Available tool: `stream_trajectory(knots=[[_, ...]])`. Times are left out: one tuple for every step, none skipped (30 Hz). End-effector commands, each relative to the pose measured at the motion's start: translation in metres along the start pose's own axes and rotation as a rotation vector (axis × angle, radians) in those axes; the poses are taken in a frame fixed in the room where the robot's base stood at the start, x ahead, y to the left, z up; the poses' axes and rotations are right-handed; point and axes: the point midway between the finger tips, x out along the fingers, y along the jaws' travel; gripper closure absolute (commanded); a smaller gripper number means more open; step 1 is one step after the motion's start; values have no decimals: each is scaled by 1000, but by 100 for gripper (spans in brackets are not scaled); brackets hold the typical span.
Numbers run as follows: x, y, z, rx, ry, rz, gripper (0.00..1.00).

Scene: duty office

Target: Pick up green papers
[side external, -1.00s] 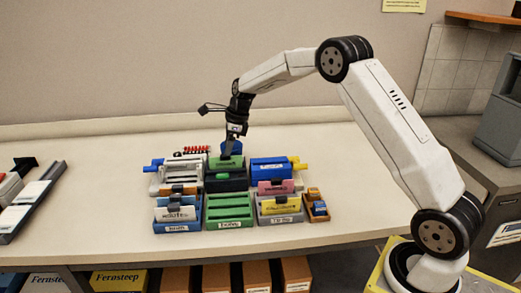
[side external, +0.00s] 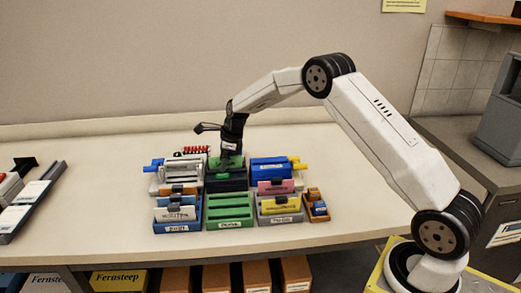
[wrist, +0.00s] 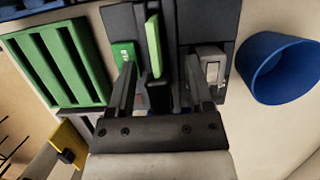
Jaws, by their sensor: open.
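The green papers (wrist: 153,45) show in the wrist view as a thin upright green piece in a dark holder (wrist: 125,18). In the side view the green papers (side external: 214,162) are partly hidden behind my gripper, in a dark tray (side external: 226,184) at the back middle of the group. My gripper (wrist: 160,75) is open and points down into the holder, with one finger on each side of the green piece in the wrist view. I cannot tell whether the fingers touch it. Another small green piece (wrist: 123,52) lies beside the left finger.
A slotted green rack (side external: 229,208) stands in front, with a card tray (side external: 177,226) to its left and another (side external: 280,219) to its right. A blue box (side external: 269,170) is to the right at the back. A blue round cup (wrist: 280,70) stands nearby. Bare counter (side external: 100,190) lies left.

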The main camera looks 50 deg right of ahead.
Motion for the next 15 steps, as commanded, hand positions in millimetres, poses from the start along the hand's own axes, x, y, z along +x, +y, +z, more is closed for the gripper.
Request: stream_trajectory(knots=[[1, 0, 0, 0, 0, 0, 34], [1, 0, 0, 0, 0, 0, 34], [1, 0, 0, 0, 0, 0, 34], [1, 0, 0, 0, 0, 0, 34], [1, 0, 0, 0, 0, 0, 34], [1, 0, 0, 0, 0, 0, 34], [1, 0, 0, 0, 0, 0, 34], [1, 0, 0, 0, 0, 0, 34], [0, 0, 0, 0, 0, 0, 34], [0, 0, 0, 0, 0, 0, 34], [0, 0, 0, 0, 0, 0, 34], [0, 0, 0, 0, 0, 1, 34], [0, 0, 0, 0, 0, 1, 34], [0, 0, 0, 0, 0, 1, 34], [0, 0, 0, 0, 0, 1, 43]])
